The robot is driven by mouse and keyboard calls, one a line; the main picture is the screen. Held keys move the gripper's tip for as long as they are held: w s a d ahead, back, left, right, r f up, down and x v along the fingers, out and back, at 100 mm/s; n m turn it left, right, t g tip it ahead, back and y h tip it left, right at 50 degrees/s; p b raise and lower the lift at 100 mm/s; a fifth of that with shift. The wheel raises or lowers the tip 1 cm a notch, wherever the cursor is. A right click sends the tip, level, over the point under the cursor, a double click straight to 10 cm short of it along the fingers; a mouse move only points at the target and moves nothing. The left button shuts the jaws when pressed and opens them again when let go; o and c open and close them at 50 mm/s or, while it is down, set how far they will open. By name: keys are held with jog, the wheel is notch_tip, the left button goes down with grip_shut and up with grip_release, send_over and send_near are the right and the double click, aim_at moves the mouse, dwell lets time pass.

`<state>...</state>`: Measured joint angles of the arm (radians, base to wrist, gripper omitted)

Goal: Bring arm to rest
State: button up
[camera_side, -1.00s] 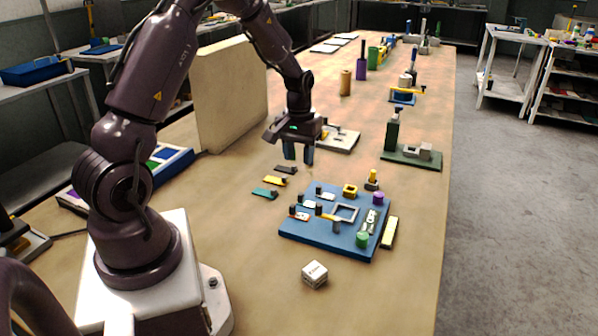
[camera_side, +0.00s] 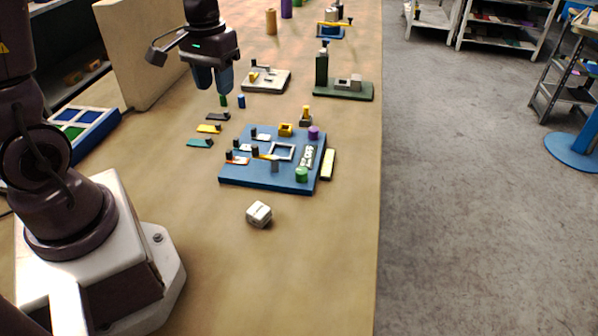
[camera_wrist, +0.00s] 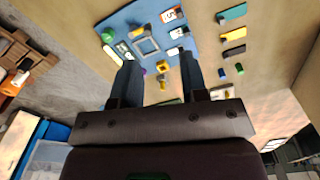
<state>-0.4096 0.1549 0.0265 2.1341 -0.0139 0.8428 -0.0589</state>
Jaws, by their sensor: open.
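My gripper (camera_side: 213,88) hangs above the wooden table, behind the blue board, with two dark blue-grey fingers pointing down. It is open and empty. In the wrist view its fingers (camera_wrist: 160,58) stand apart with nothing between them. A small green cylinder (camera_side: 222,100) and a blue cylinder (camera_side: 241,101) stand on the table just below the gripper in the side view. The blue board (camera_side: 240,178) carries a square frame, small dark knobs, white cards and coloured pieces. A white die-like cube (camera_side: 259,214) lies in front of the board.
Black (camera_side: 217,117), yellow (camera_side: 209,129) and teal (camera_side: 199,142) strips lie left of the board. A beige panel (camera_side: 150,60) stands left of the gripper. A grey fixture (camera_side: 268,80) and a green stand (camera_side: 345,92) are behind. The table's front is mostly clear.

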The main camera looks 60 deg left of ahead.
jog(key=s+d+r+m+t, duration=0.5)
jog(key=s+d+r, duration=0.4)
jog(key=d+r, duration=0.2)
jog(key=shift+s+d+r+m, duration=0.2)
jog(key=shift+d+r+m, duration=0.2)
jog(key=shift+d, duration=0.75)
